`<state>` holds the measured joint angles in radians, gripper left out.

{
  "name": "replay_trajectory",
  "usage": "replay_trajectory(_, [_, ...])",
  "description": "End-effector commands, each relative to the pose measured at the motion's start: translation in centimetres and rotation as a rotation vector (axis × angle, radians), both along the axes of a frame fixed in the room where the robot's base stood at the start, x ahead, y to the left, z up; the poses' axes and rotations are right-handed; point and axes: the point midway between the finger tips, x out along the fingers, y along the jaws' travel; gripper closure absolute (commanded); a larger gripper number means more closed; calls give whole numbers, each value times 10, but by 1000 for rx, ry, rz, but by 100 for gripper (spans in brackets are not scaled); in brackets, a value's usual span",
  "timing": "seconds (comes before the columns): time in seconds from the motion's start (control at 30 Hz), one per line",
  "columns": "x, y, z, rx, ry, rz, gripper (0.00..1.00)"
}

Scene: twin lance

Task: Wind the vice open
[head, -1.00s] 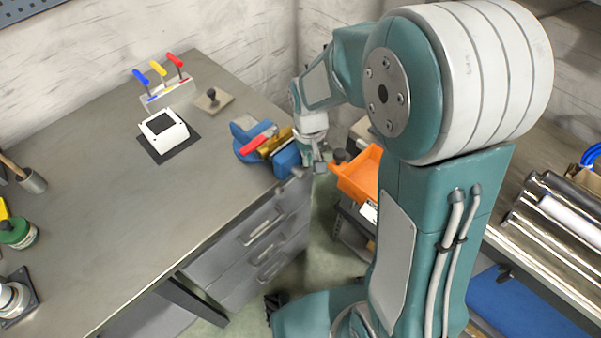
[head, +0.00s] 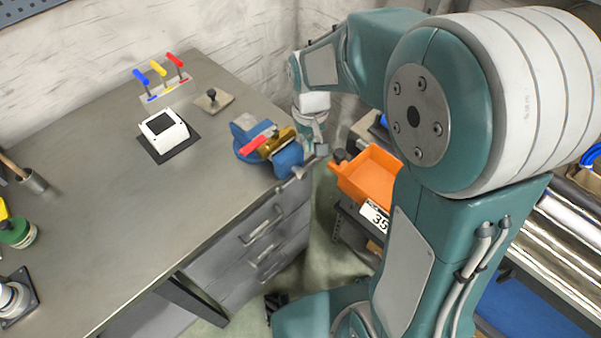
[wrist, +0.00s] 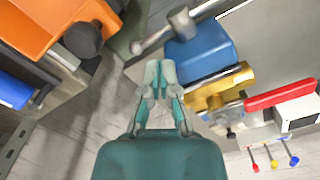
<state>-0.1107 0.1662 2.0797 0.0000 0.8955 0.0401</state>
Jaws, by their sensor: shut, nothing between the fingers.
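The blue vice (head: 284,160) sits at the right end of the grey workbench. A brass piece (head: 279,141) with a red lever (head: 260,135) sits at its jaws; whether it is clamped firmly I cannot tell. In the wrist view the vice's blue jaw block (wrist: 203,52) is right of my fingers, and the metal crank handle (wrist: 165,31) with its knobbed ends lies just beyond the fingertips. My gripper (wrist: 160,72) is shut and empty, apart from the handle. In the head view my gripper (head: 320,150) is beside the vice's outer end, past the bench edge.
An orange bin (head: 368,178) stands close to the right of my gripper, with a dark knob at its corner. Drawers (head: 262,240) lie below the bench edge. The bench's middle is clear.

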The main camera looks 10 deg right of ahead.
Motion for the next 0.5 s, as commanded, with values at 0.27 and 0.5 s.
replay_trajectory(0.27, [0,0,20,0,-2,0,100])
replay_trajectory(0.5, [0,0,36,0,-1,0,100])
